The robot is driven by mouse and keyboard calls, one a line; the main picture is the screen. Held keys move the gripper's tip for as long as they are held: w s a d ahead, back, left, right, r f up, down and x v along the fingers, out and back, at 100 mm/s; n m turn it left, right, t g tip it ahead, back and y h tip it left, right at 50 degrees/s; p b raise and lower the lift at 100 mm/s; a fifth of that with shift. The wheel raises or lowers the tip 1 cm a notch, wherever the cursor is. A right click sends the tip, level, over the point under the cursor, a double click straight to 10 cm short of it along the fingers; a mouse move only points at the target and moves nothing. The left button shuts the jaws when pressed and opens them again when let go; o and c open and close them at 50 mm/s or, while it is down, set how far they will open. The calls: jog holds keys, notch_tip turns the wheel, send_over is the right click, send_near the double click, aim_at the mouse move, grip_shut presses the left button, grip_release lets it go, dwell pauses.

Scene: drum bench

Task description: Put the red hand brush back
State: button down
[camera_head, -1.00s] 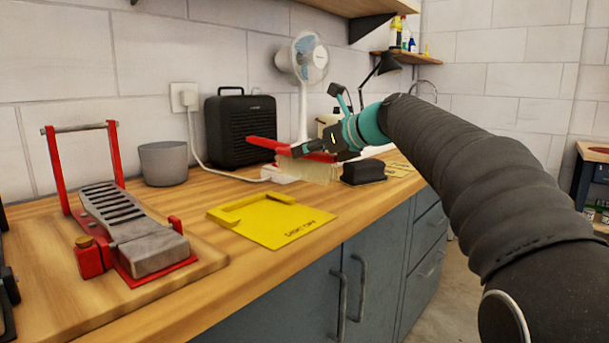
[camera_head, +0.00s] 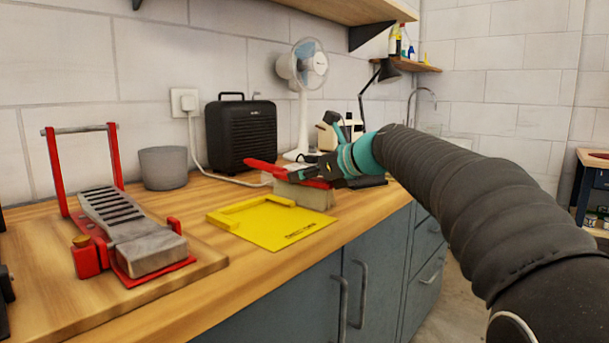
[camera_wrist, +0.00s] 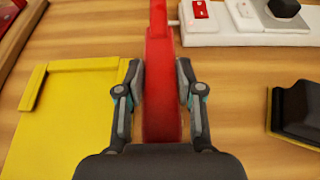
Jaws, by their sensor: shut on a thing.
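The red hand brush (camera_head: 263,167) has a red handle and back and pale bristles (camera_head: 305,196). My gripper (camera_head: 322,170) is shut on it. In the wrist view the brush's red body (camera_wrist: 160,90) lies between the two fingers of my gripper (camera_wrist: 161,85). The brush is level, with its bristles down, just right of the yellow mat (camera_head: 255,230). I cannot tell whether the bristles touch the bench. The yellow mat has a raised edge along its back and left, printed lettering, and nothing on it. It shows in the wrist view (camera_wrist: 70,125) left of the brush.
A white power strip (camera_wrist: 235,22) lies behind the brush. A black block-like item (camera_wrist: 298,110) is to the right. A black heater (camera_head: 240,134), a fan (camera_head: 303,75) and a grey pot (camera_head: 163,167) stand at the back. A red-framed metal device (camera_head: 130,228) is at the left.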

jog(key=shift+f, duration=0.65)
jog(key=c, duration=0.7)
grip_release()
jog(key=shift+f, duration=0.1)
jog(key=shift+r, duration=0.35)
jog(key=v, duration=0.8)
jog(key=r+v, duration=0.1)
jog(key=v, duration=0.3)
jog(key=shift+r, duration=0.1)
